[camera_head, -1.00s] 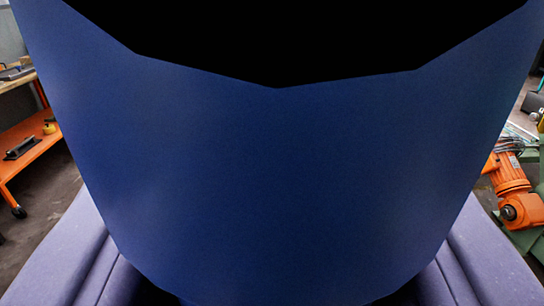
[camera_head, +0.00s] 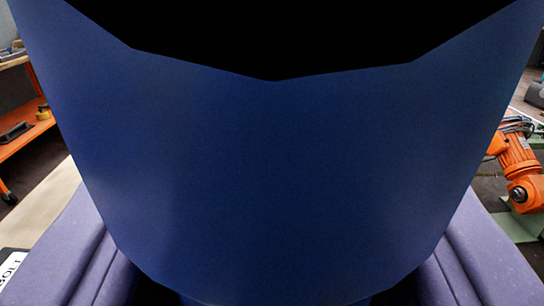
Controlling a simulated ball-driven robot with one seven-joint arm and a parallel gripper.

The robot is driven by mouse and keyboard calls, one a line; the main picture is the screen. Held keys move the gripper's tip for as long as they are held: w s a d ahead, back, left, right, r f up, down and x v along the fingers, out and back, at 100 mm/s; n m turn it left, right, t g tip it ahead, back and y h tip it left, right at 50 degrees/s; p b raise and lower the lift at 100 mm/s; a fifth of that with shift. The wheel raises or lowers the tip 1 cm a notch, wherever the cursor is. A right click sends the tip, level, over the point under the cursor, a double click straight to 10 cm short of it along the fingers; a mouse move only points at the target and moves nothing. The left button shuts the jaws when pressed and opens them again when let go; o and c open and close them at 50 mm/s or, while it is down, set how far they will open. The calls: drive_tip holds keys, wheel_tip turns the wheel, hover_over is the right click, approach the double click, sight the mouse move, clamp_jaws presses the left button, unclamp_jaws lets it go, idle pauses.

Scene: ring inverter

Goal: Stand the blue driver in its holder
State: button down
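A large dark blue body with a black upper part, which I take to be the blue driver (camera_head: 272,180), fills most of the view very close to the camera. It narrows downward between the two purple fingers of my gripper (camera_head: 275,285). One finger shows at the lower left and one at the lower right. The gripper appears shut on the driver, but the contact itself is hidden behind the blue body. The driver's far end is hidden too. I see no holder.
A pale surface edge (camera_head: 45,205) lies at the left, with a white label (camera_head: 12,268) reading "BOLT" partly in view. Farther off are an orange shelf unit (camera_head: 28,138) at the left and an orange machine (camera_head: 519,165) at the right. The blue body hides the middle.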

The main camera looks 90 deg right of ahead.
drive_tip(key=shift+f, duration=0.35)
idle(0.6)
drive_tip(key=shift+c, duration=2.1)
unclamp_jaws()
